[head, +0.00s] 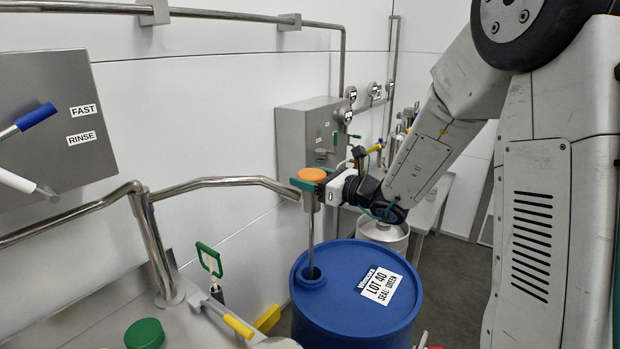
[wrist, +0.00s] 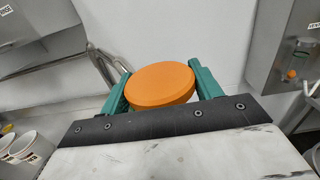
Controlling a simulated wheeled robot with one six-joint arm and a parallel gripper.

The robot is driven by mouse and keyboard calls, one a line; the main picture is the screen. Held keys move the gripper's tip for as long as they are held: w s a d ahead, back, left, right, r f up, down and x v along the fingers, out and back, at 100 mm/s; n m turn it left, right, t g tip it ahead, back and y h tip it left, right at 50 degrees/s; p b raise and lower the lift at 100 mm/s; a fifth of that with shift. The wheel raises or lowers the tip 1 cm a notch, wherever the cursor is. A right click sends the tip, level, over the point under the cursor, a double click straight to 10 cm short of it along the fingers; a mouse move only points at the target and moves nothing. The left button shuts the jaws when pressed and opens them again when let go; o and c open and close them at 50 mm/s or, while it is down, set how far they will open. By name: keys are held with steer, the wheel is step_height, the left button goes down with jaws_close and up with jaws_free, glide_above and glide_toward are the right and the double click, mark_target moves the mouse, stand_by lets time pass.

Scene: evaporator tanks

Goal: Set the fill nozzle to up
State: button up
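The fill nozzle is an upright metal lance (head: 311,231) with an orange round cap (head: 312,174) on top. Its lower end stands in the opening in the lid of the blue drum (head: 345,312). My gripper (head: 307,186) is at the cap, coming in from the right. In the wrist view the orange cap (wrist: 160,85) lies between the two green fingers, one on each side, and my gripper (wrist: 160,90) shows very little gap to it. I cannot tell whether the fingers press on it. The part under the cap is mostly hidden.
A bent steel rail (head: 215,181) runs left of the lance at about cap height. A grey panel marked FAST and RINSE (head: 50,125) is on the left wall. A grey box (head: 305,135) stands behind the gripper. A green-handled tool (head: 209,258) is left of the drum.

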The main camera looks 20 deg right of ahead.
step_height(320, 180, up, 27)
steer(key=shift+f, duration=0.15)
stand_by(0.4)
steer(key=o, duration=1.4)
steer(key=shift+s, duration=0.1)
steer(key=v, duration=0.7)
steer(key=shift+s+d, duration=0.25)
